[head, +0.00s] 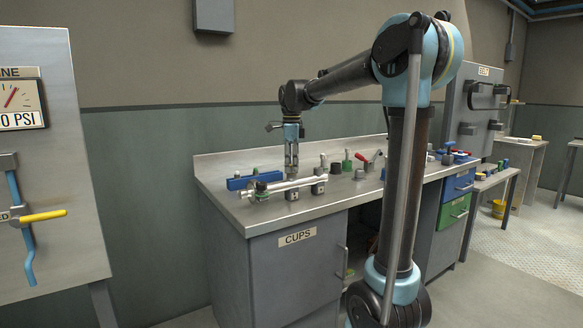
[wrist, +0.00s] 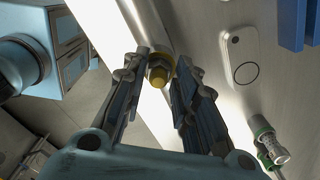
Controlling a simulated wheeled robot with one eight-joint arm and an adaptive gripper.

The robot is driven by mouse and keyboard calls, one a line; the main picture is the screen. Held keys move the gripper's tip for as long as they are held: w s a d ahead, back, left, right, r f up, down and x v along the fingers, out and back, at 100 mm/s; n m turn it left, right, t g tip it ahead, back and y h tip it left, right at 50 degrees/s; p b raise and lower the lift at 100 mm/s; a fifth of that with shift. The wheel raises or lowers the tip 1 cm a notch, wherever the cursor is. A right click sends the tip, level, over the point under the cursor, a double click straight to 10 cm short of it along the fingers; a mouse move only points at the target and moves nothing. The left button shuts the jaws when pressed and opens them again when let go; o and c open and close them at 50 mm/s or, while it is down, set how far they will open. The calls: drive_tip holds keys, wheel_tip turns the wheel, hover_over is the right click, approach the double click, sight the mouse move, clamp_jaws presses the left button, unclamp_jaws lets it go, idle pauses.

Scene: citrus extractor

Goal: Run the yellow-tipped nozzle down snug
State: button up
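The nozzle (wrist: 158,70) is a small hex fitting with a yellow tip on a bright metal tube (wrist: 118,25). In the wrist view it shows between the ends of my gripper's two fingers (wrist: 166,68). The fingers are parted, with the left fingertip close to the nozzle's side and a small gap on the right. I see no clear grip on it. In the head view my gripper (head: 291,165) points down just above the tube (head: 290,185) on the bench. The nozzle cannot be made out there.
A blue block (head: 240,182) lies behind the tube on the steel bench (head: 228,208). A wall panel with a gauge (head: 18,98) and yellow-handled valve (head: 43,215) is at left.

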drive_tip(key=shift+o, duration=0.7)
wheel_tip(320, 180, up, 12)
drive_tip(key=shift+f, duration=0.1)
idle(0.6)
drive_tip(key=s+d+f+n, duration=0.5)
drive_tip(key=s+d+f, duration=0.1)
drive_tip(key=s+d, duration=0.25)
drive_tip(key=s+d+f+n, duration=0.4)
drive_tip(key=s+f, duration=0.3)
drive_tip(key=f, duration=0.3)
drive_tip(key=s+d+f+n+t, duration=0.1)
drive_tip(key=s+d+f+n, duration=0.3)
drive_tip(key=s+f, duration=0.4)
drive_tip(key=s+d+f+n+t, duration=0.1)
drive_tip(key=s+d+f+n, duration=0.4)
drive_tip(key=s+f, duration=0.3)
wheel_tip(320, 180, down, 4)
drive_tip(key=shift+s+r+n, duration=0.15)
drive_tip(key=shift+r+n, duration=0.05)
drive_tip(key=shift+n, duration=0.1)
